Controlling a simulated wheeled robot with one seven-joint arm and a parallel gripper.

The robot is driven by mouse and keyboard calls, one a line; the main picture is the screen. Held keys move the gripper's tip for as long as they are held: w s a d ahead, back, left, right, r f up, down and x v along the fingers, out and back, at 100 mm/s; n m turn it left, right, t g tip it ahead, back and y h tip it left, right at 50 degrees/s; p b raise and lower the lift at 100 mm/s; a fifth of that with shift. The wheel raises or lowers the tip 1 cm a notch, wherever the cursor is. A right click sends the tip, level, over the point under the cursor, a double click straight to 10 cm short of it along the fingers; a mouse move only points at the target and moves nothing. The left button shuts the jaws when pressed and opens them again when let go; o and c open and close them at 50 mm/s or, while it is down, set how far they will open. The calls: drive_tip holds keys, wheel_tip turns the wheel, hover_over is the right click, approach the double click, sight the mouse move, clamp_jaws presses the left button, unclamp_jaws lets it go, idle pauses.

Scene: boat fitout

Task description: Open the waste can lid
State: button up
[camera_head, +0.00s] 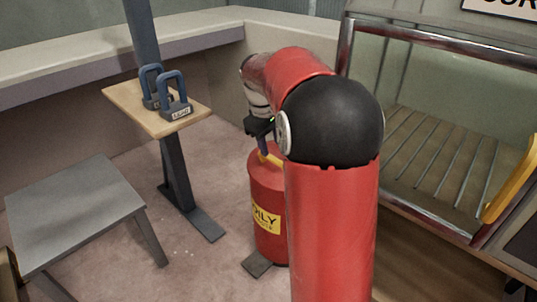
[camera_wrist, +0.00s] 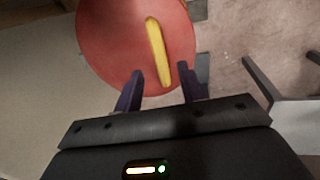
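The waste can (camera_head: 266,205) is a red cylinder with a yellow label reading "OILY". It stands on the floor, partly hidden behind my red arm. Its round red lid (camera_wrist: 120,45) looks shut and fills the upper left of the wrist view. A yellow bar handle (camera_wrist: 158,52) runs across the lid; part of it also shows in the head view (camera_head: 270,158). My gripper (camera_wrist: 162,82) is open, with its two dark fingers apart and nothing held between them. The near end of the handle lies between the fingertips in the wrist view. I cannot tell the height gap.
A dark pedal-like plate (camera_head: 258,264) lies at the can's foot. A grey table (camera_head: 75,205) stands at left. A wooden shelf (camera_head: 140,112) on a post holds two blue-handled weights (camera_head: 165,95). A metal-framed rack (camera_head: 440,150) stands at right.

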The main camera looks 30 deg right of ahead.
sight(273, 157)
drive_tip(key=shift+w+d+f+b, duration=0.1)
drive_tip(key=shift+d+f+b, duration=0.15)
drive_tip(key=shift+f, duration=0.95)
drive_tip(key=shift+d+f+b, duration=0.15)
drive_tip(key=shift+d+f, duration=0.05)
drive_tip(key=shift+f, duration=0.95)
drive_tip(key=shift+c, duration=0.3)
clamp_jaws()
